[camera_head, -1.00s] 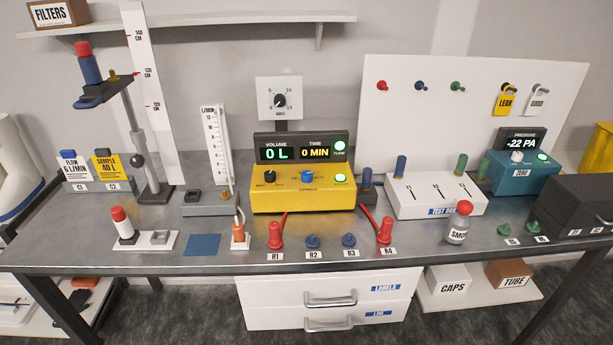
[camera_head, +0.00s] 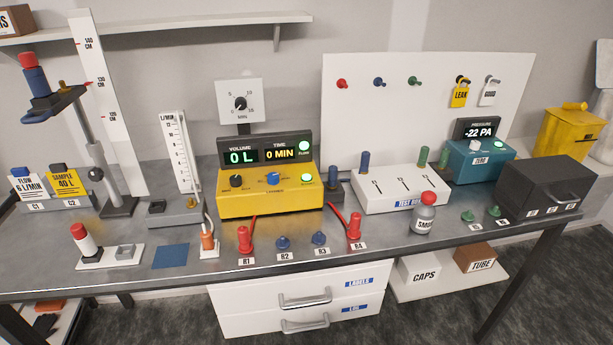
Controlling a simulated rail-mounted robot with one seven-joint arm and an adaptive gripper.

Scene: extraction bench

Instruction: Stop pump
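The yellow pump box (camera_head: 268,190) stands on the bench at the middle of the view. Its display reads 0 L under VOLUME (camera_head: 240,157) and 0 MIN under TIME (camera_head: 280,153). A green lamp or button (camera_head: 305,146) is lit beside the display, and another green one (camera_head: 306,177) is lit on the yellow front. A black knob (camera_head: 236,181) and a blue knob (camera_head: 273,179) are on the front too. Red tubes run from the pump down to the red plugs at R1 (camera_head: 245,240) and R4 (camera_head: 354,231). My gripper is not in view.
A flow meter (camera_head: 176,160) and an orange-topped piece (camera_head: 208,242) stand left of the pump. The white test box (camera_head: 400,193), a SMOKE bottle (camera_head: 424,215) and a teal pressure box (camera_head: 475,162) reading -22 PA are to the right. Blue plugs (camera_head: 283,244) sit in front.

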